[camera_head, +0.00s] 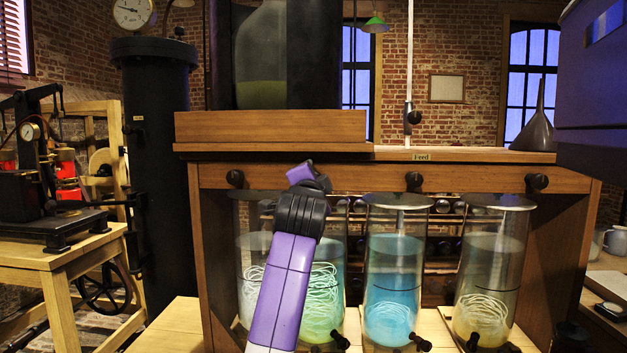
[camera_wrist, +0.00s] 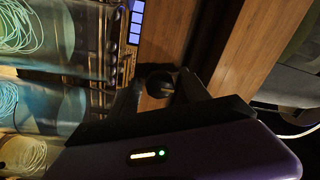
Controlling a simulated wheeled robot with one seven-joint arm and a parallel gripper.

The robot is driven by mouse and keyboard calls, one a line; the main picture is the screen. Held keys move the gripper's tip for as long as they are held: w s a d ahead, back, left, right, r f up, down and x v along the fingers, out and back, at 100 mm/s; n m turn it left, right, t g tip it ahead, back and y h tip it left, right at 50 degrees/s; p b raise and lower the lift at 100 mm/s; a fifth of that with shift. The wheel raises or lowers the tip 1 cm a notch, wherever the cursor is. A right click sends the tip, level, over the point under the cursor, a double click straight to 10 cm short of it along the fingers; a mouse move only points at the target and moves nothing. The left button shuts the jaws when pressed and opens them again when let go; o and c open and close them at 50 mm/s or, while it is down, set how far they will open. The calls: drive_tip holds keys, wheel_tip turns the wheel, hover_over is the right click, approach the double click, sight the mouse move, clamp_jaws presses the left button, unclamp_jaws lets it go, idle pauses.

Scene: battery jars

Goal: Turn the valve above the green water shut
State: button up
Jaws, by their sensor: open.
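The jar of green water (camera_head: 322,300) stands second from the left under the wooden rail, with a pale coil inside. My arm covers its left side. In the head view, the valve above it is hidden behind my gripper (camera_head: 310,178), whose fingers point away from that camera. In the wrist view, a round black valve knob (camera_wrist: 158,80) sits on the wood between the two dark fingers of my gripper (camera_wrist: 160,92). It appears to be the valve above the green water. The fingers stand apart; I cannot tell whether they touch it. Its turn position is unclear.
Similar black valves sit on the rail at left (camera_head: 235,178), above the blue-water jar (camera_head: 395,270) (camera_head: 413,181), and at right (camera_head: 536,183). A pale jar (camera_head: 252,270) and a yellowish jar (camera_head: 490,290) flank these. A wooden ledge (camera_head: 270,127) projects above the rail.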

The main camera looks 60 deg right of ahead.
drive_tip(key=shift+a, duration=0.1)
drive_tip(key=v, duration=0.7)
drive_tip(key=shift+s+a+b, duration=0.2)
drive_tip(key=shift+a+b, duration=0.05)
drive_tip(key=shift+b, duration=0.2)
